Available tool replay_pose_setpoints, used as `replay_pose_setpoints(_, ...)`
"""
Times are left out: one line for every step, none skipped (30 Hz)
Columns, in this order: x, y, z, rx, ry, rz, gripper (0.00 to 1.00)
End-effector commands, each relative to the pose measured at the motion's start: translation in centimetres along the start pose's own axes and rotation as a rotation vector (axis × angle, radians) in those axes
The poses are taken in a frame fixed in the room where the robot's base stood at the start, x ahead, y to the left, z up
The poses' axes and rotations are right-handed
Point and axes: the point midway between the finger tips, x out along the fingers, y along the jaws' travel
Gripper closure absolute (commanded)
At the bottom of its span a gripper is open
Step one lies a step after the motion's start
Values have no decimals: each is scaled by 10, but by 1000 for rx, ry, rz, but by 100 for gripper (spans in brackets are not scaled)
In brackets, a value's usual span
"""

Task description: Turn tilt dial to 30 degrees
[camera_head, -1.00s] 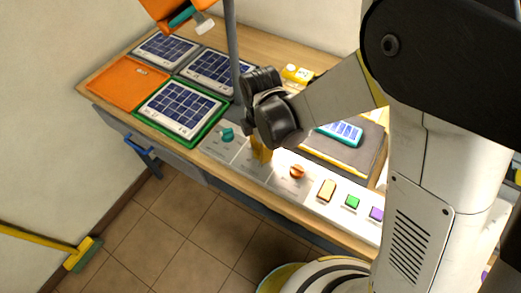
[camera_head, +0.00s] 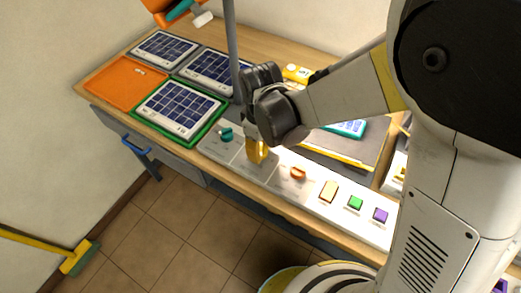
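The control panel (camera_head: 217,149) runs along the front of the bench. A teal dial (camera_head: 226,134) sits at its left end and an orange dial (camera_head: 298,174) stands further right. My gripper (camera_head: 257,150) points down at the panel between these two dials. The dial labels and degree marks are too small to read. Which dial is the tilt dial cannot be told.
Orange (camera_head: 272,186), green and purple buttons stand right of the orange dial. Solar panels (camera_head: 178,110), one in a green frame, and an orange tray (camera_head: 112,88) lie left. A grey post (camera_head: 232,50) rises behind my gripper. A broom (camera_head: 76,258) lies at lower left.

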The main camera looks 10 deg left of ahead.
Motion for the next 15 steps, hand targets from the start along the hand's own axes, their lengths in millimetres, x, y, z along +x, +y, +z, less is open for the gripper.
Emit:
replay_pose_setpoints(1,0,0,41,0,0,97)
replay_pose_setpoints(1,0,0,70,-1,0,97)
replay_pose_setpoints(1,0,0,108,-1,-1,97)
replay_pose_setpoints(1,0,0,136,-1,-1,97)
replay_pose_setpoints(1,0,0,165,-1,-1,97)
replay_pose_setpoints(1,0,0,203,-1,-1,97)
replay_pose_setpoints(1,0,0,231,-1,0,97)
replay_pose_setpoints(1,0,0,260,-1,0,97)
replay_pose_setpoints(1,0,0,297,-1,0,97)
replay_pose_setpoints(1,0,0,326,-1,0,97)
replay_pose_setpoints(1,0,0,355,-1,0,97)
replay_pose_setpoints(1,0,0,392,-1,0,97)
replay_pose_setpoints(1,0,0,421,-1,0,97)
replay_pose_setpoints(1,0,0,450,-1,0,97)
replay_pose_setpoints(1,0,0,487,-1,0,97)
